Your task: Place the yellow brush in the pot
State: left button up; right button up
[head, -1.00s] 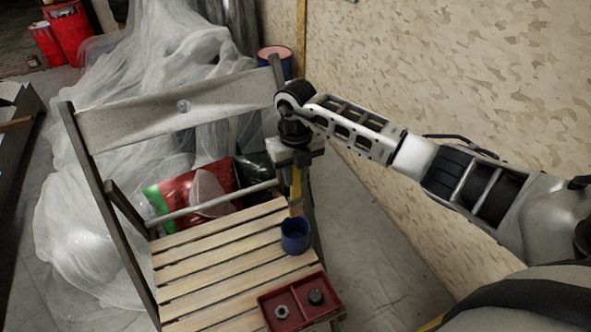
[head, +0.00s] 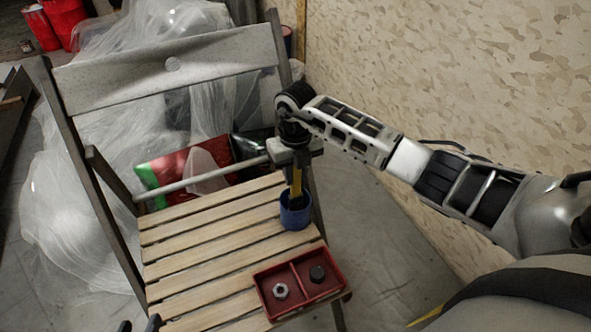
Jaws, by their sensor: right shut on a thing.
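The yellow brush (head: 296,183) hangs upright from my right gripper (head: 296,163), which is shut on its upper part. The blue pot (head: 295,215) stands on the slatted wooden chair seat near its right edge. The brush's lower end is at the pot's mouth and appears to reach inside; the tip is hidden by the pot's wall. The dark tips of my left gripper (head: 139,325) show at the bottom edge, apart from each other with nothing seen between them.
A red two-compartment tray (head: 295,262) lies on the chair seat (head: 205,245) in front of the pot, with a nut (head: 280,291) and a black piece (head: 317,273). The left of the seat is clear. A patterned wall (head: 450,80) stands at right.

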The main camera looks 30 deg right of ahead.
jog(key=shift+f+b, duration=0.35)
jog(key=shift+f, duration=0.35)
jog(key=o, duration=1.1)
jog(key=shift+c, duration=0.2)
